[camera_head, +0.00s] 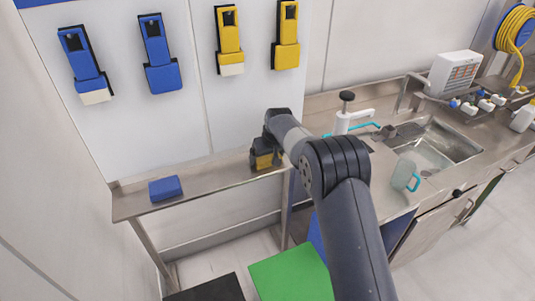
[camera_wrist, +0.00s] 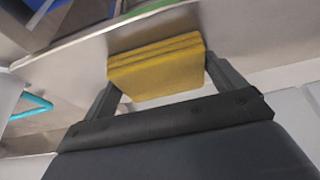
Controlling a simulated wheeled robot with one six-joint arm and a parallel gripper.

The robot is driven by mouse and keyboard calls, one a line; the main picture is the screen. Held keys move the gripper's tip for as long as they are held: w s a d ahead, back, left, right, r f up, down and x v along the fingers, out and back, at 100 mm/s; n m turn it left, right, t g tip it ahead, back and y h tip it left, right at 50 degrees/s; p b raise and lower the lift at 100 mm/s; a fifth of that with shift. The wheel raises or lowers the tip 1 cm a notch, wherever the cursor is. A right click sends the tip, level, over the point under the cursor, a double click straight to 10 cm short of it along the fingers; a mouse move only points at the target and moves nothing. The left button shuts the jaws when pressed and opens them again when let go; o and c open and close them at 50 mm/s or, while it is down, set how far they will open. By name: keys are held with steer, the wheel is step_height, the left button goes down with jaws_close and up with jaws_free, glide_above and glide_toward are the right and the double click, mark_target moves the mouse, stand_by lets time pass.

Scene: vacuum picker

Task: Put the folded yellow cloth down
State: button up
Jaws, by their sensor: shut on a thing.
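The folded yellow cloth (camera_wrist: 157,69) is between the two fingers of my gripper (camera_wrist: 163,80) in the wrist view. My gripper is shut on it, one finger at each side. In the head view the yellow cloth (camera_head: 265,161) shows partly below my gripper (camera_head: 266,155), at the right end of the narrow steel shelf (camera_head: 218,180). My wrist and arm hide part of it. In the wrist view the cloth is at the shelf's surface; I cannot tell whether it touches it.
A folded blue cloth (camera_head: 165,188) lies on the shelf's left part. Bare shelf lies between the cloths. Blue and yellow holders (camera_head: 229,40) hang on the wall above.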

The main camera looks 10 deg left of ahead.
steer(key=shift+f, duration=0.15)
steer(key=o, duration=0.7)
steer(key=shift+o, duration=0.2)
steer(key=b+v, duration=0.2)
steer(key=v, duration=1)
